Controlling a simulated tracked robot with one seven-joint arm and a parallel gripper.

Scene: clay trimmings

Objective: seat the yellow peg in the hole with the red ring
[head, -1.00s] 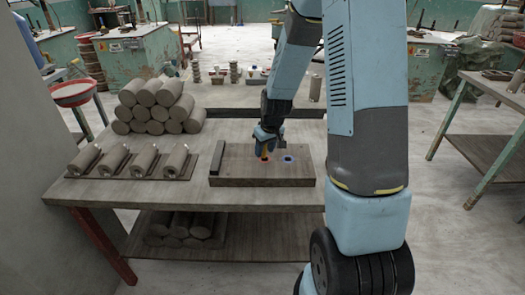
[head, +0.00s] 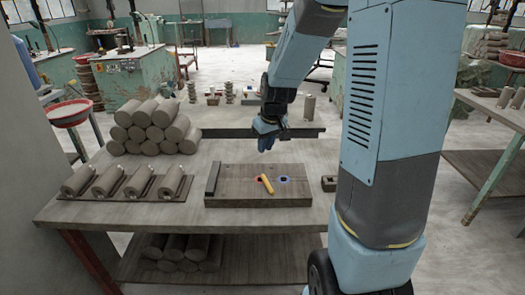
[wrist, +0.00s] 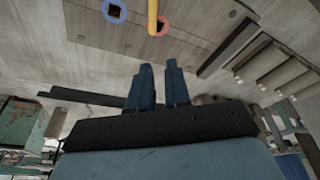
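The wooden block (head: 225,187) lies on the table with a red-ringed hole (head: 256,179) and a blue-ringed hole (head: 284,180) in its top. The yellow peg (head: 267,185) looks to be lying on the block between the two rings, its far end by the red ring. In the wrist view the peg (wrist: 152,15) overlaps the edge of the red ring (wrist: 164,25), whose dark square hole shows beside it. The blue ring (wrist: 115,11) is clear of the peg. My gripper (head: 265,148) is raised above and behind the block, empty, with a gap between its fingers (wrist: 159,68).
A dark bar (head: 212,180) runs along the block's left edge. Clay rolls on boards (head: 125,183) and a stack of clay cylinders (head: 152,130) stand at the left. A small block with a hole (head: 328,184) is at the right, near my arm.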

